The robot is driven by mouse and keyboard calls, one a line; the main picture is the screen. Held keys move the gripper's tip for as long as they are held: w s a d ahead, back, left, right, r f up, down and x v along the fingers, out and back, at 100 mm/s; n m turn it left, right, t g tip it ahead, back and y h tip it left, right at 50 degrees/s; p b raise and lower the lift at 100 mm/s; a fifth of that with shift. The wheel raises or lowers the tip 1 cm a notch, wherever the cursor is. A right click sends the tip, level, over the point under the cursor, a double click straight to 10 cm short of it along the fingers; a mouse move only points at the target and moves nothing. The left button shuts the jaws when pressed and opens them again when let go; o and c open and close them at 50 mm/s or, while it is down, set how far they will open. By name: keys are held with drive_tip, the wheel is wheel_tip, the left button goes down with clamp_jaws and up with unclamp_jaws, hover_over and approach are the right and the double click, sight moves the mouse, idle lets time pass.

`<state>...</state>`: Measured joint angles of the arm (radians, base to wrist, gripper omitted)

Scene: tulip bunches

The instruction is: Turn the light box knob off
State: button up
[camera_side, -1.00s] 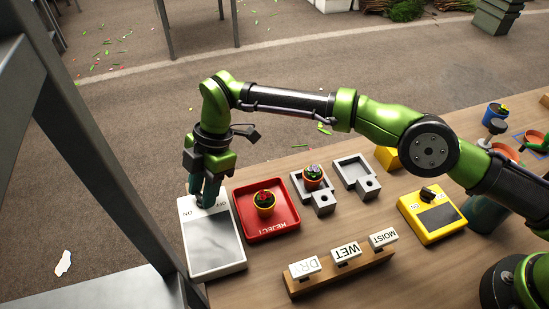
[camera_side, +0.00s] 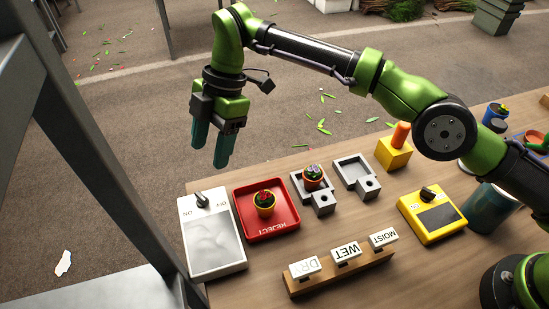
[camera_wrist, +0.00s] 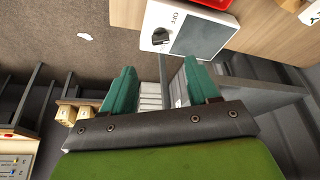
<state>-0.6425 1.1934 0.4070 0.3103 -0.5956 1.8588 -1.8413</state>
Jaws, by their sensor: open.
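The light box (camera_side: 214,245) is a white box with a grey panel at the table's left end; it also shows at the top of the wrist view (camera_wrist: 200,35). Its dark knob (camera_side: 202,201) sits between the ON and OFF labels, and it shows in the wrist view (camera_wrist: 160,37) near the OFF label. I cannot tell for sure which label the knob points to. My gripper (camera_side: 210,152) is open and empty, raised above and behind the knob, not touching it. Its teal fingers (camera_wrist: 160,80) are apart in the wrist view.
A red REJECT tray (camera_side: 268,232) with a potted plant (camera_side: 264,203) stands right of the box. Grey holders (camera_side: 356,172), a yellow switch box (camera_side: 433,215) and a rack of DRY, WET and MOIST signs (camera_side: 340,270) are farther right. The air around my gripper is clear.

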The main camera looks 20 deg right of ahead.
drive_tip(key=shift+v, duration=0.75)
drive_tip(key=shift+s, duration=0.15)
